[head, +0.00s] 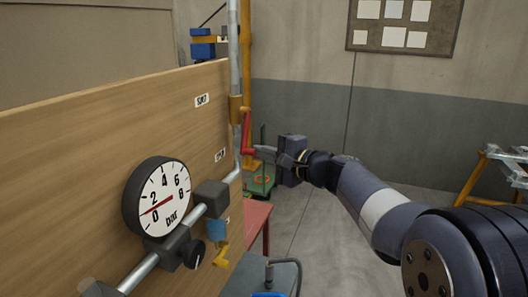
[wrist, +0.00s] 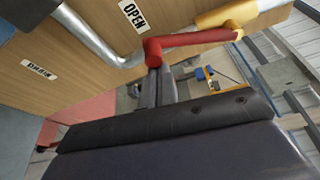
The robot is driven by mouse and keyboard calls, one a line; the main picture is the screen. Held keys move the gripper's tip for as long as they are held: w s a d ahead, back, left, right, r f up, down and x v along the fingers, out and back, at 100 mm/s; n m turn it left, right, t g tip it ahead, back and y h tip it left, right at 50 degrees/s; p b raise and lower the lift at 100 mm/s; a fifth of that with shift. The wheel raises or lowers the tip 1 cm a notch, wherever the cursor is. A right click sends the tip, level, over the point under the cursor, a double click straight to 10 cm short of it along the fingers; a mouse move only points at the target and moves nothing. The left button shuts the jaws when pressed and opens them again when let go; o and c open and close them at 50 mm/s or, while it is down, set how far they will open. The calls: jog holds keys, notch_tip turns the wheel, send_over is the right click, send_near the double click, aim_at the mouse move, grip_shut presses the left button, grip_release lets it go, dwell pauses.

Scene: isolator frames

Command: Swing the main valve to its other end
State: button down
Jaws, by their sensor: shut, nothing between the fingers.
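The main valve has a yellow body (head: 236,106) on the vertical grey pipe and a red lever (head: 247,134) hanging down along the pipe. In the wrist view the red lever (wrist: 195,40) runs from the yellow body (wrist: 228,14) to a rounded red end, close to the OPEN label (wrist: 132,14). My gripper (head: 262,152) is at the lower end of the lever, on its right side. Its fingers (wrist: 154,86) are shut with nothing between them, their tips right by the lever's red end. I cannot tell whether they touch it.
A wooden panel (head: 90,130) fills the left. A pressure gauge (head: 158,198) with its needle near the low end and a lower yellow lever (head: 222,257) stand out from it. A red table (head: 256,218) and green trolley (head: 262,186) are behind.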

aim_at(250, 151)
jog(key=s, duration=0.2)
jog(key=a+r+m, duration=0.1)
jog(key=shift+s+g, duration=0.3)
jog(key=shift+s, duration=0.1)
jog(key=shift+s+a+r+m+h, duration=0.3)
jog(key=shift+s+r+m, duration=0.4)
jog(key=shift+s+r, duration=0.05)
notch_tip(250, 151, up, 5)
jog(key=s, duration=0.2)
jog(key=shift+s+a+r+g, duration=0.2)
jog(key=shift+s+a+g, duration=0.1)
jog(key=shift+a, duration=0.15)
jog(key=shift+r, duration=0.2)
